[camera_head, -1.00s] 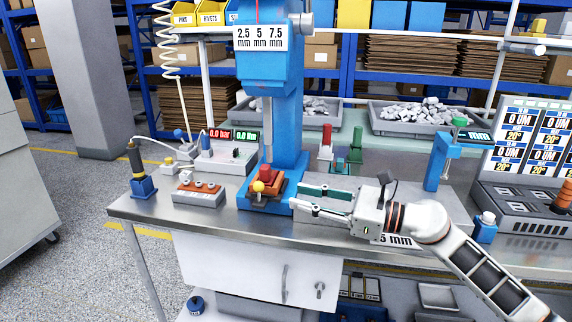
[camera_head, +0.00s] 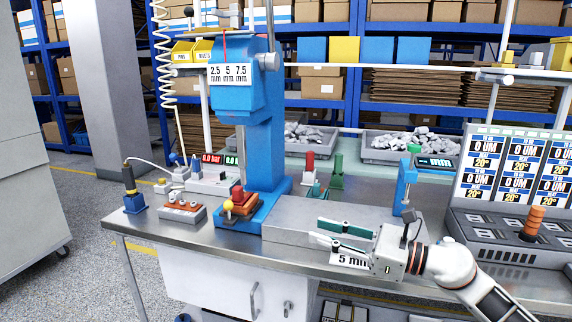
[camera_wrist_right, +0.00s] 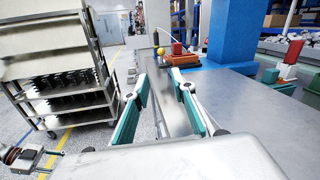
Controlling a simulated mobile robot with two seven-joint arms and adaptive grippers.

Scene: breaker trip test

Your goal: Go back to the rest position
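My right gripper (camera_head: 330,233) is over the front part of the workbench (camera_head: 225,238), to the right of the blue press (camera_head: 262,130). Its two green-padded fingers are spread apart with nothing between them, as the right wrist view (camera_wrist_right: 165,95) also shows. A red block with a yellow knob (camera_head: 238,203) sits at the foot of the press, left of the fingertips and apart from them.
A grey plate (camera_head: 290,222) lies beneath the fingers, with a "5 mm" label (camera_head: 350,261) at its front. A blue stand (camera_head: 405,185) and a display board with trays (camera_head: 515,185) stand to the right. A button box (camera_head: 181,210) and blue holder (camera_head: 133,200) are at left.

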